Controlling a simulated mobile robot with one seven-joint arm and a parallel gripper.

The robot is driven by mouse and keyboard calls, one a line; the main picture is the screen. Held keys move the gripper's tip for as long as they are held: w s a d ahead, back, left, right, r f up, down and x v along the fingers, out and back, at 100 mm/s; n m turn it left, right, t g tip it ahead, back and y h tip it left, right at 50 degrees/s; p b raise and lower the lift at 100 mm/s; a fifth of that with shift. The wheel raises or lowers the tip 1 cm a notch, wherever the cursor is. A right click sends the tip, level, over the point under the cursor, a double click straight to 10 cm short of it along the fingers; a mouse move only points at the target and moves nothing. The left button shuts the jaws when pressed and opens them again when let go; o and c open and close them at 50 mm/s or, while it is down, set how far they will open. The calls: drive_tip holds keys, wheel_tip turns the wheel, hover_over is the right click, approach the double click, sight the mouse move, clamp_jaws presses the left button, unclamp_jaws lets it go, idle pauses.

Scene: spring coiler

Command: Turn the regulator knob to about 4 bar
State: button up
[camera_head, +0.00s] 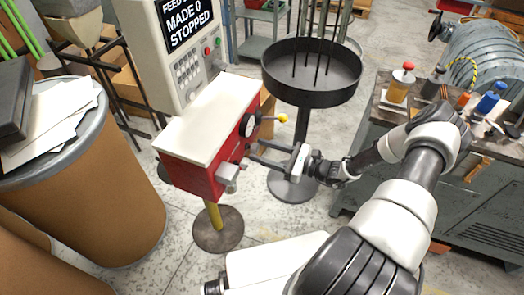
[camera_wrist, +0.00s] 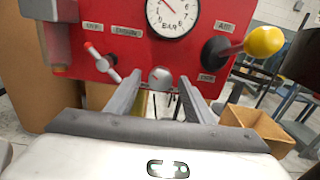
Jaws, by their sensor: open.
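The regulator box is red with a white top (camera_head: 212,112); its red front panel (camera_wrist: 130,75) fills the upper wrist view. A round grey knob (camera_wrist: 160,77), apparently the regulator knob, sits below the white dial gauge (camera_wrist: 172,14) marked BAR. The gauge's top is cut off, and its needle points up and left; I cannot read the value. The gauge also shows in the head view (camera_head: 248,124). My gripper (camera_wrist: 160,84) is open, its fingers pointing at the panel with the knob between their tips in the picture. I cannot tell whether they touch it.
A red-tipped lever valve (camera_wrist: 101,61) is left of the knob. A round black tray on a stand (camera_head: 311,92) is behind, a workbench (camera_head: 370,170) right, and a brown drum (camera_head: 95,190) left.

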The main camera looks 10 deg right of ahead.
drive_tip(key=shift+w+a, duration=0.15)
drive_tip(key=shift+c, duration=0.2)
drive_tip(key=c, duration=1)
drive_tip(key=m, duration=1.1)
drive_tip(key=shift+m, duration=0.3)
